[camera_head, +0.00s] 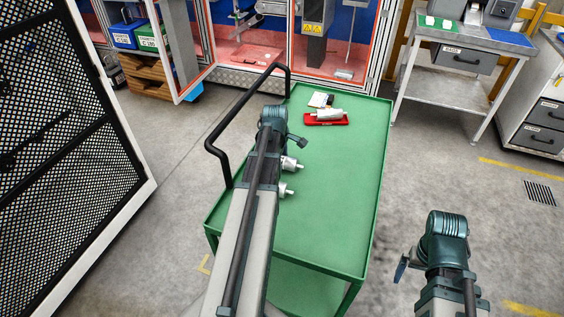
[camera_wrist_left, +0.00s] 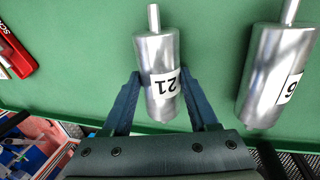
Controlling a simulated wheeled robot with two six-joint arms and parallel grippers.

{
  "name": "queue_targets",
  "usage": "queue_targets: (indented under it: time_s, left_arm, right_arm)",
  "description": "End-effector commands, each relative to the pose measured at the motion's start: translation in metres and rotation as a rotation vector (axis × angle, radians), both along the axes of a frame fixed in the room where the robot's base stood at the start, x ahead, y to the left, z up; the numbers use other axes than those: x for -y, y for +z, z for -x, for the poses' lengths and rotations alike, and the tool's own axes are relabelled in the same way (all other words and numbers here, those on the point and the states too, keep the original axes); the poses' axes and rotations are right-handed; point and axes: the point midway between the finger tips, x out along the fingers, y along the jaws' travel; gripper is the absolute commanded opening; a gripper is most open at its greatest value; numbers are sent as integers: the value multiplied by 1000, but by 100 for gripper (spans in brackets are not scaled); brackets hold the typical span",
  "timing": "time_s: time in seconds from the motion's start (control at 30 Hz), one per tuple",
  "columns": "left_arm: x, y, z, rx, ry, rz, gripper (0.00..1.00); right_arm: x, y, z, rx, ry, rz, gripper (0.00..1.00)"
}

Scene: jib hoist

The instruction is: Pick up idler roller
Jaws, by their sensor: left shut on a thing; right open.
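A silver idler roller (camera_wrist_left: 155,50) marked 21, with a thin shaft end, lies between the blue fingers of my left gripper (camera_wrist_left: 161,74) in the left wrist view. The fingers are shut on its body, one on each side. I cannot tell whether it touches the cart top. A second silver roller (camera_wrist_left: 272,72), its label partly showing a 6, lies to the right, apart from the gripper. In the head view, the rollers (camera_head: 290,162) (camera_head: 286,190) show partly beside my left arm, which hides the rest. My right gripper (camera_head: 403,268) is open, off the cart's right side, mostly hidden.
The green cart (camera_head: 335,215) has a raised rim and a black handle (camera_head: 212,150) at left. A red tray (camera_head: 340,122) with a silver-white part sits towards its far end, near a small card (camera_head: 318,100). A black mesh panel (camera_head: 60,150) stands at left. The cart's right half is clear.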

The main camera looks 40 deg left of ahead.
Motion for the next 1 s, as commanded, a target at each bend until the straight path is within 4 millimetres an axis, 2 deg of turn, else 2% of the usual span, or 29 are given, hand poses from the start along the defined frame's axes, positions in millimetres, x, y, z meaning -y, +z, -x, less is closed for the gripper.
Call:
queue_targets:
  time_s: [0.37, 0.67, 0.73, 1.0]
  left_arm:
    - [0, 9, 0, 0, 0, 0, 0]
    - [0, 44, 0, 0, 0, 0, 0]
    - [19, 38, 5, 0, -3, 0, 0]
    - [81, 44, 15, 1, -5, -1, 0]
  right_arm:
    - [0, 9, 0, 0, 0, 0, 100]
    - [0, 44, 0, 0, 0, 0, 100]
    - [0, 38, 0, 0, 0, 0, 100]
    - [0, 44, 0, 0, 0, 0, 100]
